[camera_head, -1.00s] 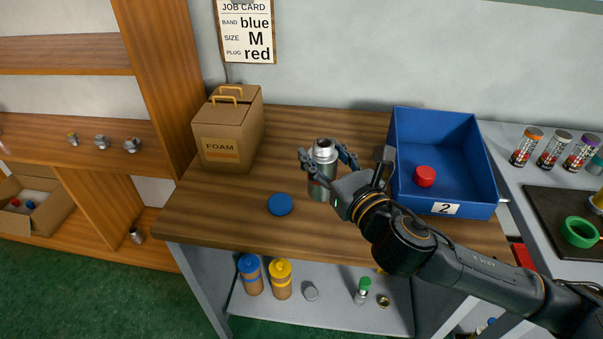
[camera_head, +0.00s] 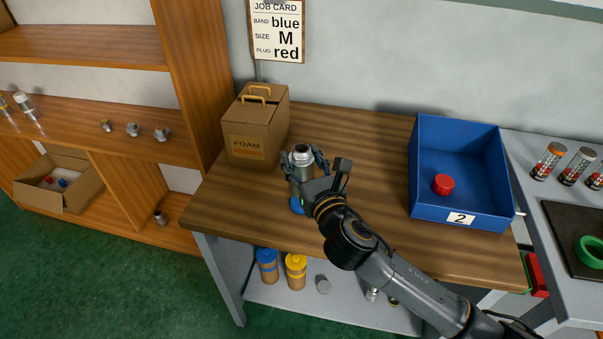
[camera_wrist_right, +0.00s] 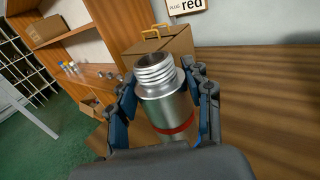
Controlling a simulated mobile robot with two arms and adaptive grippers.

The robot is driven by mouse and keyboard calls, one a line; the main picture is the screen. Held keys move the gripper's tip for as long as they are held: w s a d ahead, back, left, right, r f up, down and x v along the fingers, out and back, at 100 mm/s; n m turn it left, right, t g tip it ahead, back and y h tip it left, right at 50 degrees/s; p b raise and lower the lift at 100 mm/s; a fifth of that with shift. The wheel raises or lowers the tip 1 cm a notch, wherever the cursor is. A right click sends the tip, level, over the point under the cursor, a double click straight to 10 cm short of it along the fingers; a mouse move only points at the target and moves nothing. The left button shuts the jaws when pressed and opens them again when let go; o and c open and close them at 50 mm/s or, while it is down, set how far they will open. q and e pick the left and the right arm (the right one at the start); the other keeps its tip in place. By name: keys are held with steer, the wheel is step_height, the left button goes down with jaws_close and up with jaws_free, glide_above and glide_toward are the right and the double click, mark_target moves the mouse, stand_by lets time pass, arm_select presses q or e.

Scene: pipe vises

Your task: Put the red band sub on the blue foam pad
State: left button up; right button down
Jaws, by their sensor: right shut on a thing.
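The red band sub is a silver metal cylinder (camera_wrist_right: 166,106) with a threaded neck at the top and a red band low down. It is upright between the fingers of my right gripper (camera_head: 304,168), which is shut on it. In the head view the sub (camera_head: 301,156) is largely covered by the fingers. The round blue foam pad (camera_head: 296,205) lies on the wooden bench, mostly hidden behind the gripper and the sub. The sub appears over or just behind the pad; I cannot tell whether they touch. My left gripper is not in view.
A cardboard FOAM box (camera_head: 257,127) stands close behind the gripper. A blue tray (camera_head: 428,206) marked 2 holds a red plug (camera_head: 443,184) at the right. The bench (camera_head: 376,153) between box and tray is clear. Blue and yellow banded bottles (camera_head: 296,272) stand below.

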steer(key=shift+w+f+b, duration=0.15)
steer(key=shift+w+f, duration=0.4)
steer(key=shift+f, duration=0.65)
steer(key=shift+w+f+b, duration=0.2)
steer(key=shift+w+f, duration=0.4)
steer(key=shift+f, duration=0.6)
steer(key=shift+w+f+b, duration=0.15)
steer(key=shift+w+f, duration=0.4)
steer(key=shift+f, duration=0.65)
steer(key=shift+f, duration=0.1)
steer(key=c, duration=0.6)
jaws_free()
steer(key=shift+f, duration=0.1)
steer(key=shift+s, duration=0.1)
steer(key=b+v, duration=0.1)
steer(key=v, duration=1.1)
